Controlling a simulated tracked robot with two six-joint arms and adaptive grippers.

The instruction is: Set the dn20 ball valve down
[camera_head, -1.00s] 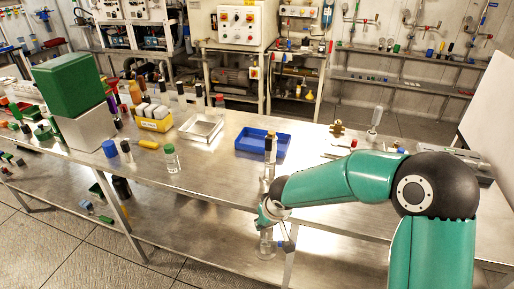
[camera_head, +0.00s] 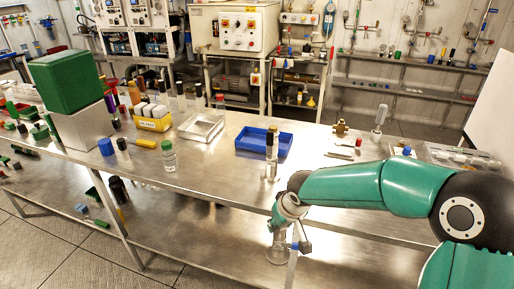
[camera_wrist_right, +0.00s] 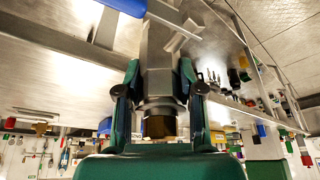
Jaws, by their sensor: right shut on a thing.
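My right gripper (camera_head: 291,236) is at the front edge of the bench, low beside a bench leg. In the right wrist view its two fingers (camera_wrist_right: 160,92) are shut on a grey metal body with a brown-gold lower end, which I take to be the dn20 ball valve (camera_wrist_right: 158,60). A blue bar (camera_wrist_right: 122,5) shows at the top of that view; I cannot tell if it belongs to the valve. In the head view the held thing is small and largely hidden by the gripper. My left gripper is in neither view.
The steel bench (camera_head: 215,178) has bare surface at its front left. A blue tray (camera_head: 240,139), a white tray (camera_head: 201,128), a small bottle (camera_head: 169,158) and a tall vial (camera_head: 271,158) stand on it. A brass fitting (camera_head: 340,128) sits further right.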

